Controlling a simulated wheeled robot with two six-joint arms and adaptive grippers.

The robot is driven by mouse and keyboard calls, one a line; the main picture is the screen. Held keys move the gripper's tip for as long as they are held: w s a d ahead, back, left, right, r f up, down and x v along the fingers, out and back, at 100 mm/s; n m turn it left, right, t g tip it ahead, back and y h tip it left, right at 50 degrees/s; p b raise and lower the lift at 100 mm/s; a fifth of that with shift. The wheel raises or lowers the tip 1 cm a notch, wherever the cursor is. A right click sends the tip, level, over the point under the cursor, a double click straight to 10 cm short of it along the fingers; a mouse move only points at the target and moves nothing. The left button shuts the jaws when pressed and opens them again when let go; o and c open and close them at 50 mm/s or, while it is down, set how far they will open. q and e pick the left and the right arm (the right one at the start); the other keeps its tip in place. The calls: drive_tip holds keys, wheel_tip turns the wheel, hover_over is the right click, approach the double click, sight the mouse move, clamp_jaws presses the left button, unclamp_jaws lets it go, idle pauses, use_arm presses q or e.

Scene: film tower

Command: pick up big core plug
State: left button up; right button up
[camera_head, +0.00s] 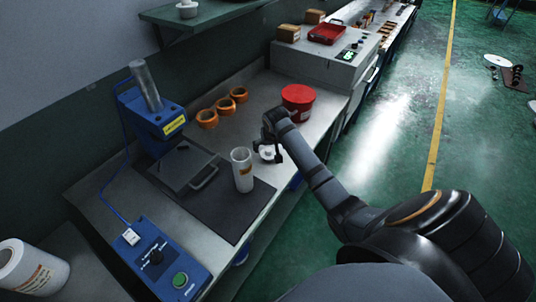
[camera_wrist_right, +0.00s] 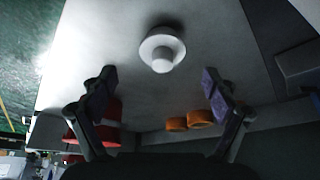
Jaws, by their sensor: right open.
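The big core plug is a white flanged disc with a narrower stub. It stands on the steel bench in the wrist view (camera_wrist_right: 162,52), just beyond the fingertips and roughly centred between them. In the head view the plug (camera_head: 267,152) is partly hidden by my right gripper (camera_head: 272,147). That gripper is open and empty, with its two fingers spread wide in the wrist view (camera_wrist_right: 157,76). No contact with the plug is visible. My left gripper is not in view.
A white tube (camera_head: 242,171) stands on the dark mat left of the plug. A red round tin (camera_head: 298,102) is behind the gripper, with orange rings (camera_head: 223,106) further left. A blue press (camera_head: 150,115) and a blue control box (camera_head: 158,258) stand on the left. The bench's right edge is close.

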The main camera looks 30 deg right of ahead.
sight(269, 150)
drive_tip(key=x, duration=0.2)
drive_tip(key=shift+w+f+p, duration=0.3)
drive_tip(key=shift+f, duration=0.05)
drive_tip(key=x, duration=0.2)
drive_tip(key=shift+w+f, duration=0.15)
drive_tip(key=shift+f, duration=0.2)
drive_tip(key=shift+w+d+f, duration=0.1)
drive_tip(key=shift+w+f, duration=0.1)
drive_tip(key=shift+f, duration=0.15)
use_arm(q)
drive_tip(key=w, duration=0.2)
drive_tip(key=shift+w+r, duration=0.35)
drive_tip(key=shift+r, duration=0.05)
use_arm(e)
drive_tip(key=c, duration=1.2)
